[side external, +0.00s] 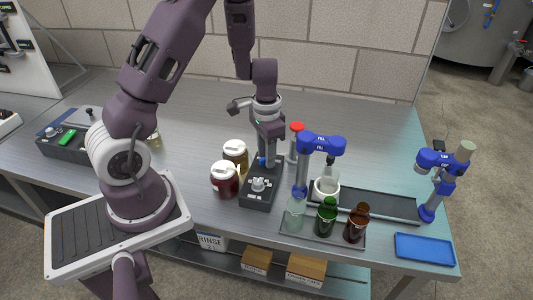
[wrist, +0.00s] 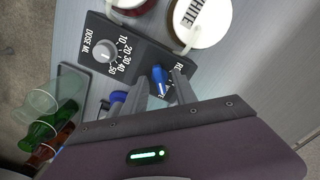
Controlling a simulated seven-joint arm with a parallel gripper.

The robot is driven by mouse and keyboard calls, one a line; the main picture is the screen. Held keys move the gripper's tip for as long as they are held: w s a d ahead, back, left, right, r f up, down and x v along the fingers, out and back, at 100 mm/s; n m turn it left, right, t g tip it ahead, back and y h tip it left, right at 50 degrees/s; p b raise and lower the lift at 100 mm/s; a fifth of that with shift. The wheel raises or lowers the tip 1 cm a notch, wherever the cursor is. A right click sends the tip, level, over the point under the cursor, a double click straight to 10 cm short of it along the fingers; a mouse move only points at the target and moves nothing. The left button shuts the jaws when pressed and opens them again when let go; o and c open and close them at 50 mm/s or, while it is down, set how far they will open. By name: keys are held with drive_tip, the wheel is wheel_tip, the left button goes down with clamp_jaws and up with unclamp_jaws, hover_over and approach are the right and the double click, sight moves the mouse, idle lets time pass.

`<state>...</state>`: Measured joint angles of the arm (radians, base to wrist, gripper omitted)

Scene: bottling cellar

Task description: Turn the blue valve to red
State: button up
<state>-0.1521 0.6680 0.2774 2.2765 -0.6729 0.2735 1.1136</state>
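The blue valve, a small pointed handle (wrist: 159,82), sits at the far end of a black control box (wrist: 127,48), and it also shows as a blue spot under my gripper in the side view (side external: 262,161). My gripper (wrist: 163,88) is over it, with one finger on each side of the handle. The fingers look apart; whether either touches the handle I cannot tell. Lettering beside the valve is mostly covered by a finger, with only "RO" readable. The box (side external: 258,200) also carries a white dose dial (wrist: 103,52) marked 10 to 50.
A red jar (side external: 224,181) and a jar labelled WHITE (wrist: 199,20) stand close beside the box. A blue filling post (side external: 302,175), a red-topped post (side external: 296,145) and a tray with glass bottles (side external: 327,217) stand to the right. The back of the bench is clear.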

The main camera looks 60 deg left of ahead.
clamp_jaws()
drive_tip(key=shift+n, duration=0.3)
drive_tip(key=n, duration=0.3)
drive_tip(key=shift+n, duration=0.3)
drive_tip(key=n, duration=0.3)
drive_tip(key=shift+n, duration=0.3)
drive_tip(key=n, duration=0.6)
drive_tip(key=shift+w, duration=0.1)
drive_tip(key=n, duration=0.6)
